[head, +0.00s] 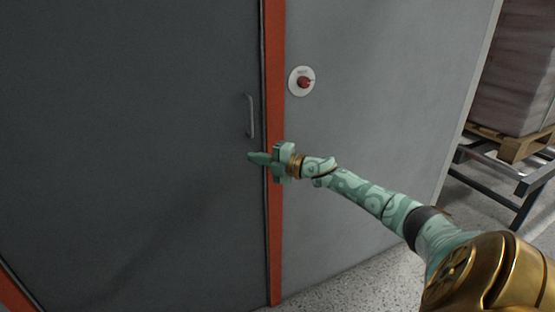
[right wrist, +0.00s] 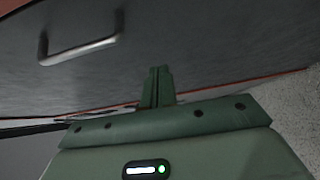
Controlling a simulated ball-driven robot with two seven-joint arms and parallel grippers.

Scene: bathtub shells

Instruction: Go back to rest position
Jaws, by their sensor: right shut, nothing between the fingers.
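My right gripper (head: 257,158) is pale green and reaches in from the right in the head view. Its fingers are shut with nothing between them. It is in front of the dark grey door (head: 130,140), a little below the metal door handle (head: 250,116) and apart from it. In the right wrist view the shut fingers (right wrist: 158,84) point toward the door face, and the handle (right wrist: 80,48) shows at upper left. My left gripper is not in view.
An orange door frame (head: 275,220) borders the door. A red knob on a white round plate (head: 302,81) is on the light grey wall (head: 390,90). At far right, wrapped goods (head: 512,70) sit on a wooden pallet (head: 525,145) over a metal stand. Speckled floor (head: 370,285) shows below.

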